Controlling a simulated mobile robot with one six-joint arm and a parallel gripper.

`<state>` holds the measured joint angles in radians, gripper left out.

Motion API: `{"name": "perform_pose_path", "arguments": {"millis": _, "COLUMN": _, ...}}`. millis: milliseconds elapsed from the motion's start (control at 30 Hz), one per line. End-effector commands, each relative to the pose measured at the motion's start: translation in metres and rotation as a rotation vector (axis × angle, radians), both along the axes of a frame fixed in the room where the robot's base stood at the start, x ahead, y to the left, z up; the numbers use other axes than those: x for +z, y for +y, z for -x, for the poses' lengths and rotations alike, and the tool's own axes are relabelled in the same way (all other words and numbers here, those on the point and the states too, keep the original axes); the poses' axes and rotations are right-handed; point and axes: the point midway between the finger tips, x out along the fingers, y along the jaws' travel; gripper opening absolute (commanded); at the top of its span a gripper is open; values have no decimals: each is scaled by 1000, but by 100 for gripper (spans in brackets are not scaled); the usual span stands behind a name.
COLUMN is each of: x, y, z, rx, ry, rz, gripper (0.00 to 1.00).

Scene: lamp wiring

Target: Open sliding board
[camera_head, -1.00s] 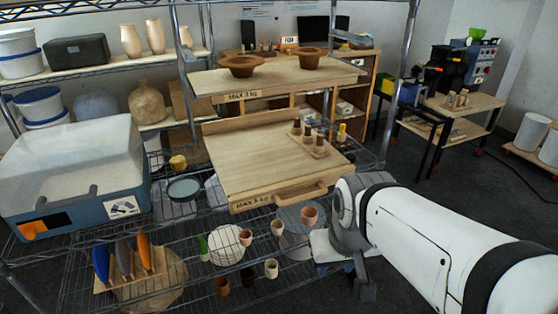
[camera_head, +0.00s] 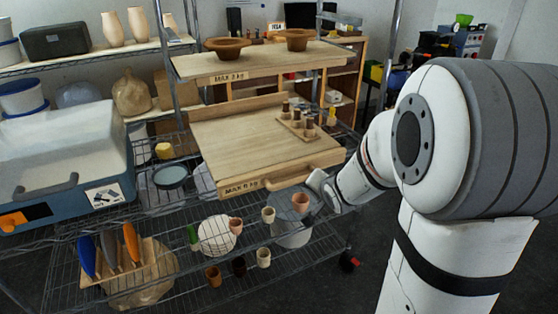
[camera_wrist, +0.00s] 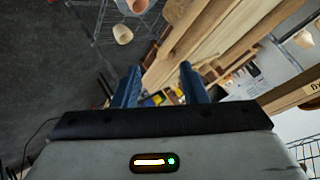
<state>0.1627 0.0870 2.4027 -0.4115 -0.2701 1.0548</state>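The sliding wooden board (camera_head: 240,146), marked "MAX 5 KG", lies on the middle level of the wire rack. Its wooden handle (camera_head: 300,177) runs along the front edge. My gripper (camera_head: 320,186) is just right of the handle's right end in the head view; its fingers are hard to make out there. In the wrist view, the two blue fingers of my gripper (camera_wrist: 161,83) stand apart with nothing held between them. Wooden boards (camera_wrist: 222,40) show beyond the fingertips. I cannot tell whether my gripper touches the handle.
A small holder with dark-topped pegs (camera_head: 300,124) stands on the board's right side. An upper board (camera_head: 262,61) carries two brown bowls. Small pots (camera_head: 236,226) stand on the lower shelf below the handle. A blue-grey bin (camera_head: 62,165) sits at the left.

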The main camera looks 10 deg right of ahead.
Motion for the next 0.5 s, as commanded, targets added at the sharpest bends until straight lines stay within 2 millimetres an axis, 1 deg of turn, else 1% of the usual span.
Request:
{"name": "perform_pose_path", "arguments": {"millis": 33, "x": -19, "y": -2, "z": -15, "rx": -24, "ry": -45, "rz": -77, "gripper": 39}}
{"name": "perform_pose_path", "arguments": {"millis": 100, "x": -32, "y": 0, "z": -33, "rx": -44, "ry": -120, "rz": -199, "gripper": 39}}
{"name": "perform_pose_path", "arguments": {"millis": 200, "x": -49, "y": 4, "z": -51, "rx": -56, "ry": -208, "rz": -386, "gripper": 39}}
{"name": "perform_pose_path", "arguments": {"millis": 333, "x": -66, "y": 11, "z": -64, "rx": -54, "ry": -277, "rz": -604, "gripper": 39}}
{"name": "perform_pose_path", "arguments": {"millis": 400, "x": -71, "y": 13, "z": -67, "rx": -50, "ry": -298, "rz": -694, "gripper": 39}}
{"name": "perform_pose_path", "arguments": {"millis": 500, "x": -73, "y": 16, "z": -69, "rx": -42, "ry": -316, "rz": -776, "gripper": 39}}
